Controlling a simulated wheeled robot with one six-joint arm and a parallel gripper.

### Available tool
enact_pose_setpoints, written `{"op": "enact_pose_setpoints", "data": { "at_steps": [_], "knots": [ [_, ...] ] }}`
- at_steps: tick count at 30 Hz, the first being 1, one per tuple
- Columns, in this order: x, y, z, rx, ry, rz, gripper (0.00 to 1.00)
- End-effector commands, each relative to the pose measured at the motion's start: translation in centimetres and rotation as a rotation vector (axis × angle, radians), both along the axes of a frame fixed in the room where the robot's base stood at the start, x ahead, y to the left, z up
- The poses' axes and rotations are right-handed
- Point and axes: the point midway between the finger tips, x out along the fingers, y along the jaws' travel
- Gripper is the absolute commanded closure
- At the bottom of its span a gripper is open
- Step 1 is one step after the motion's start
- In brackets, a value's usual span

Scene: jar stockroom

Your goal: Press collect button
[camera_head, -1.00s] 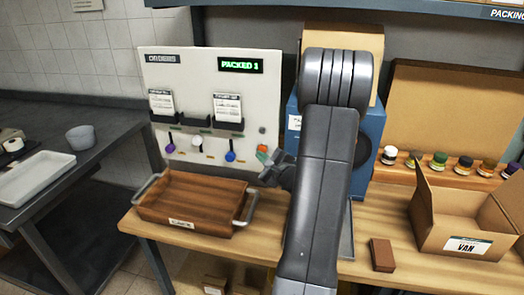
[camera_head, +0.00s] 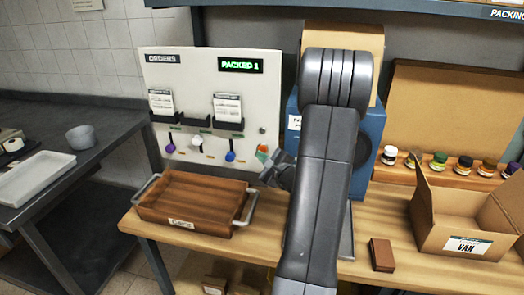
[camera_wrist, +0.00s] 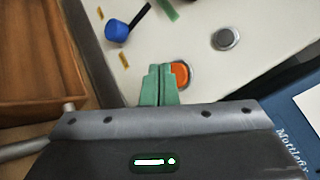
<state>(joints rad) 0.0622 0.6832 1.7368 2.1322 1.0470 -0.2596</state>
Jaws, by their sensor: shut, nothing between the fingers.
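An orange round button (camera_wrist: 182,74) sits on the white order board (camera_head: 158,80). It also shows in the head view (camera_head: 262,148), partly covered by my gripper. Its label cannot be read. My gripper (camera_wrist: 160,72) is shut and empty, its green fingertips held together. In the wrist view the fingertips overlap the left part of the button. They are at or very close to it; I cannot tell whether they touch. A grey round knob (camera_wrist: 226,38) sits above and to the right of the button.
A blue lever (camera_wrist: 117,31) and other coloured levers are left of the button. A wooden tray (camera_head: 160,212) with metal handles stands below the board. A blue machine (camera_head: 374,130) is right of it. An open carton (camera_head: 425,228) and a brown block (camera_head: 382,254) lie further right.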

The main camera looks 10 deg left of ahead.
Motion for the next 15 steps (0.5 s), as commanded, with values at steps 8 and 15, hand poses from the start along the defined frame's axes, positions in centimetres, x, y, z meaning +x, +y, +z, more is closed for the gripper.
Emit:
{"op": "enact_pose_setpoints", "data": {
  "at_steps": [8,15],
  "knots": [
    [0.01,0.00,-0.01,0.000,0.000,0.000,1.00],
    [0.65,-0.01,-0.13,0.000,-0.001,-0.001,1.00]
  ]
}}
